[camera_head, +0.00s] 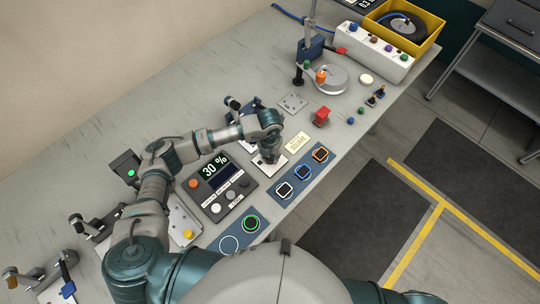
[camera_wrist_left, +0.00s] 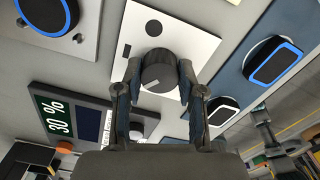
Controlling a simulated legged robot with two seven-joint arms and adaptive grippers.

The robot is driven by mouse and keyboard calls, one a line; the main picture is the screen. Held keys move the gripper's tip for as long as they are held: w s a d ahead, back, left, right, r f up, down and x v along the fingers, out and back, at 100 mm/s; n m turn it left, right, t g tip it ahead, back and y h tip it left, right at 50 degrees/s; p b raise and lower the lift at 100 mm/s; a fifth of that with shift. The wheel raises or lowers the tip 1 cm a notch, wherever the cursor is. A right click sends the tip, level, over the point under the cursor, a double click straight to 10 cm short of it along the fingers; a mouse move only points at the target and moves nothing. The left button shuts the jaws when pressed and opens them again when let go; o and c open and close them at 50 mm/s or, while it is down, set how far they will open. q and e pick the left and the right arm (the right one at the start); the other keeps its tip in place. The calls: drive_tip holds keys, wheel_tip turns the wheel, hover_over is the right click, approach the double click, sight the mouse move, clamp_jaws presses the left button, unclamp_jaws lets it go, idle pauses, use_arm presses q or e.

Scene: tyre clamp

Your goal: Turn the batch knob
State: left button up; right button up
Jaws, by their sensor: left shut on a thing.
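The batch knob (camera_wrist_left: 158,72) is a dark round knob on a white plate (camera_wrist_left: 168,22) in the left wrist view, with a light pointer mark on its face. My left gripper (camera_wrist_left: 160,78) is shut on the knob, one finger on each side of it. In the head view my left gripper (camera_head: 268,157) reaches down onto the white plate (camera_head: 258,168), and the gripper hides most of the knob.
A control box (camera_head: 222,188) with a "30 %" display (camera_head: 215,167) and several buttons stands left of the plate. Blue panels (camera_head: 303,173) with square buttons lie to the right. A yellow crate (camera_head: 435,22) stands at the far right.

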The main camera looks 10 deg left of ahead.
use_arm(q)
drive_tip(key=shift+w+n, duration=0.1)
drive_tip(key=shift+n, duration=0.5)
drive_tip(key=o, duration=1.1)
drive_tip(key=shift+o, duration=0.2)
wheel_tip(320, 180, up, 12)
drive_tip(key=shift+f, duration=0.15)
